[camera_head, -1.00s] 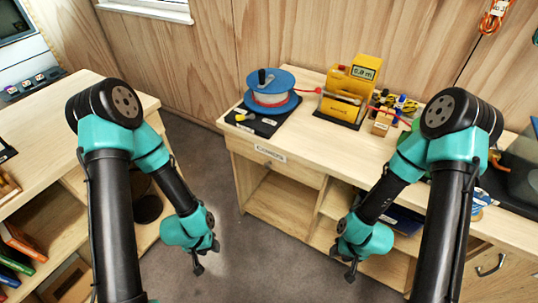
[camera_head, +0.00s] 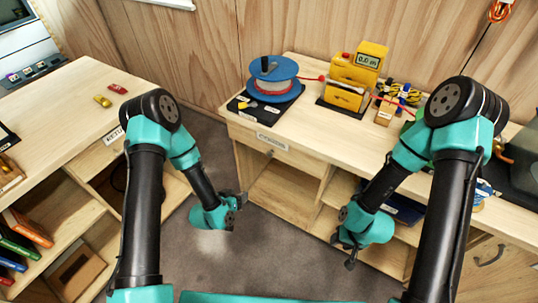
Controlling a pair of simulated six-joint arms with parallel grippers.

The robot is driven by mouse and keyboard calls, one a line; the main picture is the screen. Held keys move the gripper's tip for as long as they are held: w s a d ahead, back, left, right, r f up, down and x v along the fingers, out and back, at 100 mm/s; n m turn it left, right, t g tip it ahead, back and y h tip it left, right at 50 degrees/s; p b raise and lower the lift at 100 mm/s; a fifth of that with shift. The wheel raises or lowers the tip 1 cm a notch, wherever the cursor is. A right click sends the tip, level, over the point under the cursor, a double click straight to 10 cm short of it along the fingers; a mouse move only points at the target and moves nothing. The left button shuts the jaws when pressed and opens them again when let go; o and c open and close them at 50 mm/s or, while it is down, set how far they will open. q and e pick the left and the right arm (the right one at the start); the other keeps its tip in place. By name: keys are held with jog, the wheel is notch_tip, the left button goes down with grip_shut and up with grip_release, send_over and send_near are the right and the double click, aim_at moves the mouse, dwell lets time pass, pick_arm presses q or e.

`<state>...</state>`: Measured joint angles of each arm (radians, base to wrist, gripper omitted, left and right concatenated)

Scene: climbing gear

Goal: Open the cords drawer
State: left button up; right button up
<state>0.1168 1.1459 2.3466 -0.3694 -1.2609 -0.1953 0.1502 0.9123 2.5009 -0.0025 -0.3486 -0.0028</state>
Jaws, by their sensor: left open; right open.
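The cords drawer (camera_head: 284,149) is in the front of the workbench, just under its top, at the left end. It carries a small white label (camera_head: 271,141) and looks shut, its front flush with the bench. My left gripper (camera_head: 240,199) is open and empty, in the air in front of the bench, below and left of the drawer. My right gripper (camera_head: 342,253) is open and empty, lower and to the right, in front of the bench's open shelves. No handle on the drawer can be made out.
On the workbench (camera_head: 318,128) stand a blue cord reel (camera_head: 272,75), a yellow length meter (camera_head: 356,75) and small tools. A second bench (camera_head: 60,110) with open shelves is on the left. Grey floor (camera_head: 265,245) lies free between the benches.

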aim_at(268, 155)
pick_arm(q)
jog(key=shift+w+d+r+m+t+h, duration=0.2)
jog(key=shift+w+d+r+t+h, duration=0.35)
jog(key=shift+w+d+r+t, duration=0.55)
jog(key=shift+w+d+r+m+t+h, duration=0.2)
jog(key=shift+w+d+r+t+h, duration=0.4)
jog(key=shift+t, duration=0.8)
jog(key=shift+w, duration=0.15)
jog(key=x, duration=1.7)
jog(key=shift+w, duration=0.15)
grip_shut()
